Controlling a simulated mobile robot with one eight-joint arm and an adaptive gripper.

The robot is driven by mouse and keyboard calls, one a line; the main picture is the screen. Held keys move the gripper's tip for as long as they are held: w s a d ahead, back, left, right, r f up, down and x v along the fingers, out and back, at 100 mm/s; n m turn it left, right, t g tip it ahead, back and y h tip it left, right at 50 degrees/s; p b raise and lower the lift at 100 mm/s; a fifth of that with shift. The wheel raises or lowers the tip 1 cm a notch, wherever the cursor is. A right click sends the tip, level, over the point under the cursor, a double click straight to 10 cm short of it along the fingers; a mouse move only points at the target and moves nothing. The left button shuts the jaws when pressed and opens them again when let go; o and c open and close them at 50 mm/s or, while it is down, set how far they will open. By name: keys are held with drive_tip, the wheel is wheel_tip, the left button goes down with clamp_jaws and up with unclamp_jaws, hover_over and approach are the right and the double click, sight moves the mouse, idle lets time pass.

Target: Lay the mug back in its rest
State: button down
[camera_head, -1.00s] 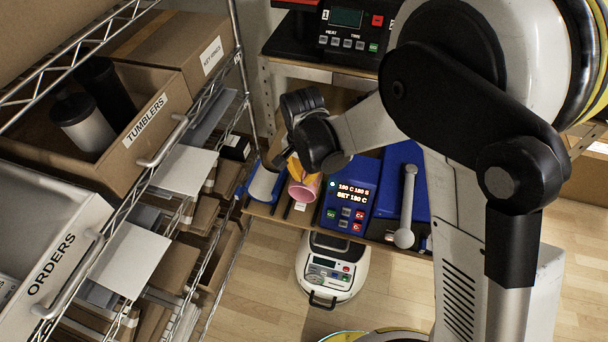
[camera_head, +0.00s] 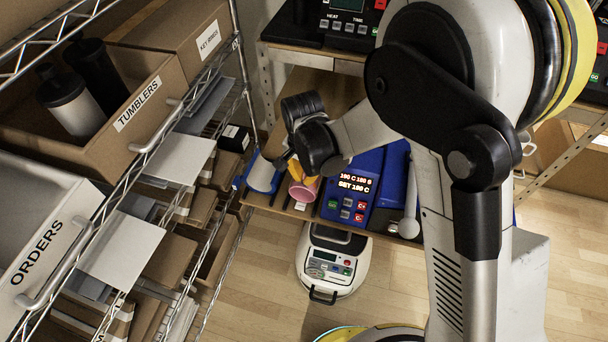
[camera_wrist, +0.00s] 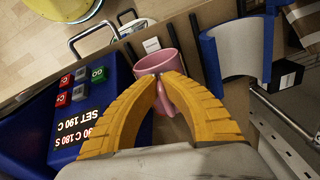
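The pink mug (camera_wrist: 158,66) is at my yellow fingertips in the wrist view, its open rim pointing away from my palm. My gripper (camera_wrist: 166,82) is closed in on the mug's handle, which shows between the fingertips. In the head view the mug (camera_head: 303,191) is just below my gripper (camera_head: 300,170), over the shelf left of the blue press (camera_head: 352,189). The press display reads 190 C, 180 S and SET 190 C. Dark rails (camera_wrist: 206,68) lie beside the mug. I cannot tell whether the mug touches them or the shelf.
A blue and white curved piece (camera_wrist: 238,52) stands beside the rails; it also shows in the head view (camera_head: 263,177). A white card (camera_wrist: 151,45) lies by the shelf edge. A wire rack (camera_head: 232,130) with boxes stands left. A white machine (camera_head: 331,262) is on the floor.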

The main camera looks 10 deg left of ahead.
drive_tip(key=shift+f, duration=0.1)
drive_tip(key=shift+c, duration=0.7)
unclamp_jaws()
drive_tip(key=shift+c, duration=0.4)
drive_tip(key=shift+r+p, duration=0.45)
drive_tip(key=shift+r, duration=0.2)
drive_tip(key=shift+o, duration=0.7)
drive_tip(key=shift+d+r+p, duration=0.15)
drive_tip(key=shift+r+p, duration=0.45)
drive_tip(key=shift+r, duration=0.4)
drive_tip(key=shift+r+p, duration=1.5)
drive_tip(key=shift+r, duration=0.9)
